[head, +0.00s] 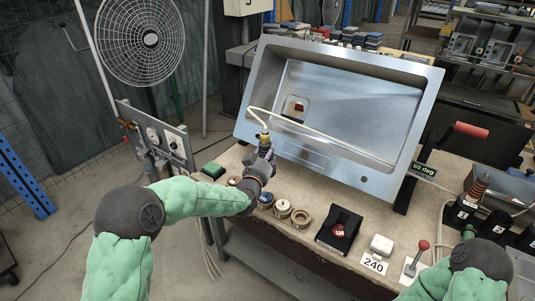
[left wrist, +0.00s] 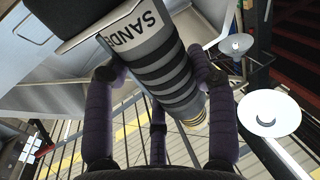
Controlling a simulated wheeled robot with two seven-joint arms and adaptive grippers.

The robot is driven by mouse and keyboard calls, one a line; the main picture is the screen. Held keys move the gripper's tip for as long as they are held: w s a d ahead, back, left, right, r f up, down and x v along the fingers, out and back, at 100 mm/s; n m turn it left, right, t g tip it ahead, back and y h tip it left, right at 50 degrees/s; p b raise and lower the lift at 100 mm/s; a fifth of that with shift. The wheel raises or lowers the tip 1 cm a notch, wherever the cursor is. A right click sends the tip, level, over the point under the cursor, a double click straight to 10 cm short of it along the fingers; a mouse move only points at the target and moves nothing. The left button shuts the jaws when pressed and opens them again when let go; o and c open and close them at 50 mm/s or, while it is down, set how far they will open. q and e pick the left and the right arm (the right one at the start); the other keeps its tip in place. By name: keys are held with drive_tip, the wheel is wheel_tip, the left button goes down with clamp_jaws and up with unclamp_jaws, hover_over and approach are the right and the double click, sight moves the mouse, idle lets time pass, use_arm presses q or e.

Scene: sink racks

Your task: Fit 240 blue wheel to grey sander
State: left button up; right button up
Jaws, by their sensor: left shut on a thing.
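My left gripper (head: 260,168) is shut on the grey sander, a cylinder with dark bands and a white label starting "SAND", seen close up in the left wrist view (left wrist: 160,70). In the head view, its brass-coloured end (head: 264,138) points up, with a pale hose attached. The gripper holds it above the bench, in front of the steel sink. A small blue round piece (head: 265,201) sits on the bench below the gripper, partly hidden; I cannot read a grit number on it. A "240" card (head: 375,266) lies near the front edge. My right gripper does not show.
Two tan rings (head: 292,213) sit right of the blue piece. A black holder with a red part (head: 339,231), a white block (head: 381,245) and a red-knobbed lever (head: 418,257) stand farther right. The tilted steel sink (head: 340,100) fills the back. A green block (head: 213,170) lies left.

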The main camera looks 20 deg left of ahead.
use_arm(q)
drive_tip(key=shift+f+b, duration=2.4)
drive_tip(key=shift+f, duration=0.25)
drive_tip(key=shift+b, duration=0.35)
drive_tip(key=shift+f, duration=1.3)
drive_tip(key=shift+r, duration=0.2)
idle(0.4)
drive_tip(key=shift+r+p, duration=1.9)
drive_tip(key=shift+r, duration=2)
drive_tip(key=shift+f, duration=0.1)
